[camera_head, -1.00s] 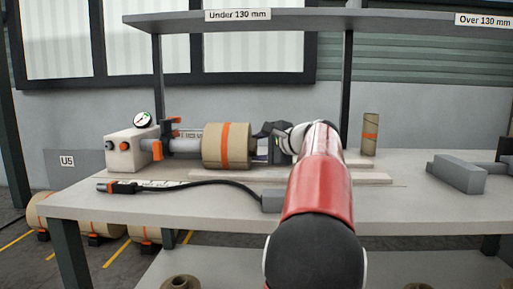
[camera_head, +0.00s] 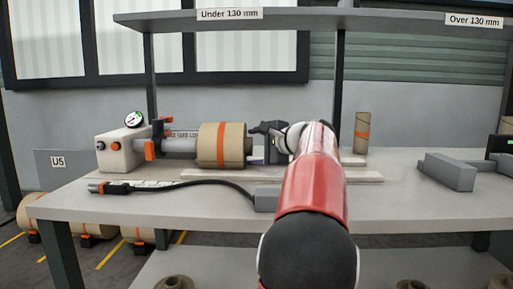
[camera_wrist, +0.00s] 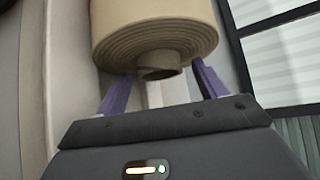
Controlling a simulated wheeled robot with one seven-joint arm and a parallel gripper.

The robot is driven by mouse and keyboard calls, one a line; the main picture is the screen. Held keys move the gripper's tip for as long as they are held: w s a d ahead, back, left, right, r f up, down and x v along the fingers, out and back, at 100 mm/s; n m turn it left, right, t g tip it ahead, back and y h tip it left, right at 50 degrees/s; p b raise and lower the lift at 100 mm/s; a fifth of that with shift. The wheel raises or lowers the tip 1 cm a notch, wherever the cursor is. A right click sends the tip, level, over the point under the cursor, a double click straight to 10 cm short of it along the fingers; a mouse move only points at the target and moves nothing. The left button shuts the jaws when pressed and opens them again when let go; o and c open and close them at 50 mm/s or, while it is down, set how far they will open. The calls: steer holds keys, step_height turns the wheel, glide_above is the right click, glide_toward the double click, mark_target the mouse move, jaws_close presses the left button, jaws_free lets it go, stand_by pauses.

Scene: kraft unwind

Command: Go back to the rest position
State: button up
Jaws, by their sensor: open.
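My gripper (camera_wrist: 158,88) is open in the wrist view, with two purple fingers spread apart. A kraft roll (camera_wrist: 155,30) fills the top of that view, and its core end sticks out between the fingers without visible contact. In the head view the kraft roll (camera_head: 222,145) with an orange band sits on the grey shaft of the unwind unit (camera_head: 122,150). My gripper (camera_head: 264,148) is just right of the roll there, partly hidden by my red and black arm.
A small tube (camera_head: 361,133) with an orange band stands upright behind my arm. A cabled device (camera_head: 265,199) lies at the table front (camera_head: 150,208). A grey block fixture (camera_head: 449,171) is at the right. A labelled shelf (camera_head: 400,20) spans above. Rolls lie on the floor at left.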

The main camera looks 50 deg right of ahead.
steer(key=v, duration=0.7)
steer(key=shift+s+r, duration=0.1)
steer(key=shift+s, duration=0.3)
